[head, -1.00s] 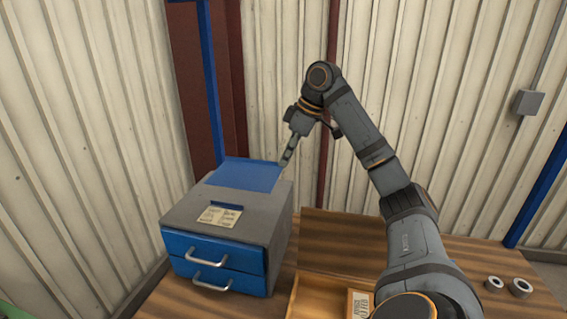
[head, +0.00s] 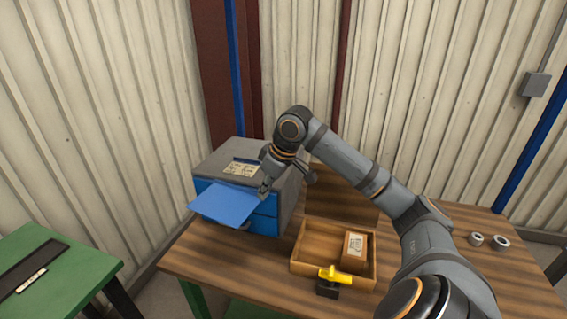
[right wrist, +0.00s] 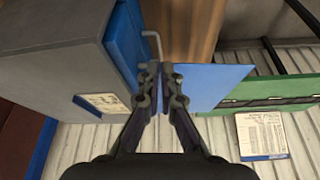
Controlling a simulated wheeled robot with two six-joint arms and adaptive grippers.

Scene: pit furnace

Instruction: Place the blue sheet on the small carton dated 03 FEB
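The blue sheet (head: 226,204) is off the top of the cabinet, in front of its drawers. My right gripper (head: 264,190) is shut on the sheet's right edge and holds it in the air. In the right wrist view the fingers (right wrist: 161,72) pinch the edge of the sheet (right wrist: 212,86), which extends to the right. A small brown carton (head: 352,264) stands in the right part of a shallow wooden tray (head: 312,263). It has a pale label whose date is too small to read. My left gripper is not in view.
The grey cabinet (head: 291,190) with blue drawers stands at the back left of the wooden table (head: 224,270). A yellow-handled item (head: 334,276) is at the tray's front edge. Two metal rings (head: 489,240) lie at the right. A green table (head: 60,275) is at the lower left.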

